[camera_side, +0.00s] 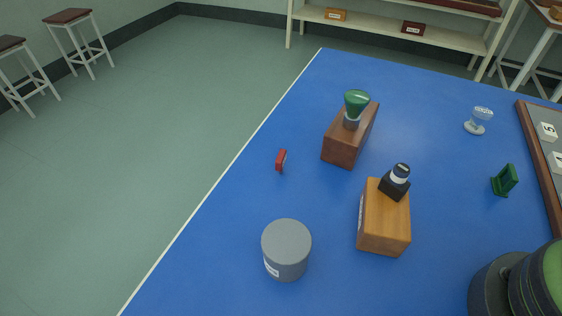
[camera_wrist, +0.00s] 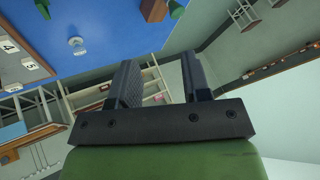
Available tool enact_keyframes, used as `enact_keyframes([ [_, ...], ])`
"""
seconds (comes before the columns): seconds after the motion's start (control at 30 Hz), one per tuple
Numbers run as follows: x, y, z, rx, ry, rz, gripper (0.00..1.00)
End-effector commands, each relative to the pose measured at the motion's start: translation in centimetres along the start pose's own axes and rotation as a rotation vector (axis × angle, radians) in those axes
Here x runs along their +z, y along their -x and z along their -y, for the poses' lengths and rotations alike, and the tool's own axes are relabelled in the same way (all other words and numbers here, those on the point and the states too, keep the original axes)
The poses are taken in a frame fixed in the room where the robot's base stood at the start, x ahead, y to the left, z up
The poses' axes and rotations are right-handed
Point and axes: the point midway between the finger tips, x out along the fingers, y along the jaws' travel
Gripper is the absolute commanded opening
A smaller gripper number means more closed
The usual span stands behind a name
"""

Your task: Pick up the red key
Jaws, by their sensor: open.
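The small red key (camera_side: 281,160) stands on the blue table near its left edge in the side view. It is left of the dark brown wooden block and apart from it. The key does not show in the wrist view. My gripper (camera_wrist: 158,75) shows in the wrist view with two dark fingers spread apart and nothing between them. The fingers are not visible in the side view, where only a green and dark part of my arm shows at the lower right, far from the key.
On the blue table (camera_side: 230,225) stand a dark brown block (camera_side: 345,147) with a green knob, an orange-brown block (camera_side: 383,228) with a black piece, a grey cylinder (camera_side: 286,250), a clear glass piece (camera_side: 479,120) and a green holder (camera_side: 505,181). A framed tray (camera_side: 535,140) lies right.

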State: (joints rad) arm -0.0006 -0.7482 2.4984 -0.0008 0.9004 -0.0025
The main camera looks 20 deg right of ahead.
Motion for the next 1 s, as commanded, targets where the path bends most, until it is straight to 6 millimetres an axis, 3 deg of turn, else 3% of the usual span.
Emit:
enact_keyframes([
  [0.13,-1.2,-0.3,0.7,0.010,0.111,0.033,0.44],
  [0.27,-3.8,-1.6,2.5,0.028,0.378,0.106,0.44],
  [0.47,-7.6,-6.2,6.5,0.038,0.910,0.238,0.44],
  [0.6,-8.8,-10.7,9.6,0.029,1.285,0.331,0.44],
  [0.77,-8.3,-16.8,13.2,0.003,1.715,0.435,0.44],
  [1.0,-4.0,-26.4,17.3,-0.057,2.344,0.596,0.44],
])
